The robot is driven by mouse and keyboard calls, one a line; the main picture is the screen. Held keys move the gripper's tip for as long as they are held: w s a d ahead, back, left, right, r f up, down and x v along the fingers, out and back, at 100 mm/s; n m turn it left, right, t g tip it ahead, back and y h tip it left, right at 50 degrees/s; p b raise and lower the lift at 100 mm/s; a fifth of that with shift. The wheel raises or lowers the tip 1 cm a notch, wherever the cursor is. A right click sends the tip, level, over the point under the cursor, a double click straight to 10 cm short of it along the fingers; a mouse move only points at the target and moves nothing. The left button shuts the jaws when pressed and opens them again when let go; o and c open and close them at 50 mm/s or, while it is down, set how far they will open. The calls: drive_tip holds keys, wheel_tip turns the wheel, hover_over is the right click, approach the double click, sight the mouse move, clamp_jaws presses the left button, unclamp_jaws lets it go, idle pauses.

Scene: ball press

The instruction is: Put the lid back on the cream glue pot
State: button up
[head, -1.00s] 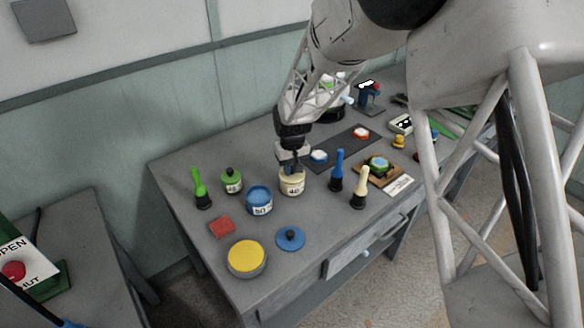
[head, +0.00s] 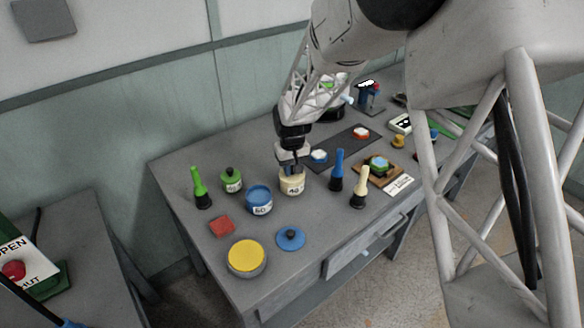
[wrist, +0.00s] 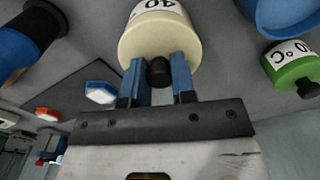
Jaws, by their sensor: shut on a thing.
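The cream glue pot (head: 292,186), labelled 40, stands upright on the table directly below my gripper (head: 292,168). In the wrist view the cream pot (wrist: 160,38) is just beyond the fingertips, with its label showing. My gripper (wrist: 159,80) has its two blue fingers shut on the black knob of the lid (wrist: 158,72). The lid is at the pot's mouth, in line with it. The fingers and wrist hide much of the lid, so I cannot tell whether it is fully seated.
An open blue pot (head: 259,200) and a green lidded pot (head: 231,180) stand to the left. A blue lid (head: 290,239) lies in front, near a yellow-topped round tin (head: 246,258). Blue (head: 337,170) and cream (head: 360,187) handled tools stand close on the right.

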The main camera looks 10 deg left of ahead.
idle(0.8)
drive_tip(key=o, duration=1.5)
drive_tip(key=shift+c, duration=0.2)
drive_tip(key=shift+r, duration=0.1)
drive_tip(key=shift+r, duration=3.4)
drive_tip(key=shift+c, duration=0.3)
clamp_jaws()
